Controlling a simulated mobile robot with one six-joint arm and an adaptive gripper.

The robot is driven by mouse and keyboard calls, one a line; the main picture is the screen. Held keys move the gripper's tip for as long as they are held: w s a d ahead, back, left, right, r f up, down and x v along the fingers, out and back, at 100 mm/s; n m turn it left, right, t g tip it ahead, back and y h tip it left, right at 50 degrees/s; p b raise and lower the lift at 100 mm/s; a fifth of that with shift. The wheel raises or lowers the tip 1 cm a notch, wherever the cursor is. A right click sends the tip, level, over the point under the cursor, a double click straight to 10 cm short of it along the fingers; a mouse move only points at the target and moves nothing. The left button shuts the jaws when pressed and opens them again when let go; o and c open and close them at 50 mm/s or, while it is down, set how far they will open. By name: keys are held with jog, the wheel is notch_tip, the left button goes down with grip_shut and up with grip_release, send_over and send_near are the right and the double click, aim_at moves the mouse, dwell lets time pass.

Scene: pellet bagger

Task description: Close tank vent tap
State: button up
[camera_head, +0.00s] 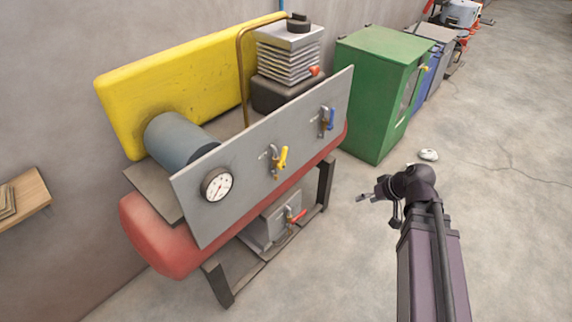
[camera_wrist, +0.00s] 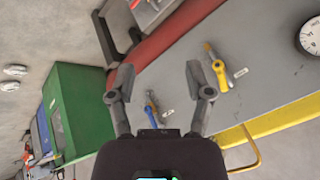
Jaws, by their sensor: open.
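A grey panel (camera_head: 240,165) carries a tap with a yellow handle (camera_head: 282,158) and a tap with a blue handle (camera_head: 331,118). A third tap with a red handle (camera_head: 297,216) sits low under the red tank (camera_head: 160,240). The labels are too small to read, so I cannot tell which is the tank vent tap. My gripper (camera_head: 366,197) is open and empty, right of the machine and apart from it. In the wrist view, my gripper (camera_wrist: 159,74) faces the panel, with the yellow handle (camera_wrist: 220,75) right of the fingers and the blue handle (camera_wrist: 151,116) between them.
A round gauge (camera_head: 217,184) is on the panel's left end. A green cabinet (camera_head: 370,95) stands behind at the right. A yellow guard (camera_head: 180,75) and a brown pipe (camera_head: 242,75) rise behind the panel. A small white object (camera_head: 428,155) lies on the floor.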

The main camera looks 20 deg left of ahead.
jog(key=w+a+f+n+t+y+b, duration=0.1)
jog(key=w+a+f+n+y+b, duration=0.15)
jog(key=a+y+b, duration=0.4)
jog(key=n+t+y+b, duration=0.2)
jog(key=t+y+b, duration=0.2)
jog(key=b, duration=0.5)
send_near(286, 153)
jog(key=v, duration=0.3)
jog(key=shift+d, duration=0.4)
jog(key=shift+f+x, duration=0.2)
jog(key=shift+x, duration=6.6)
jog(key=shift+s, duration=0.1)
grip_shut()
jog(key=shift+a, duration=0.1)
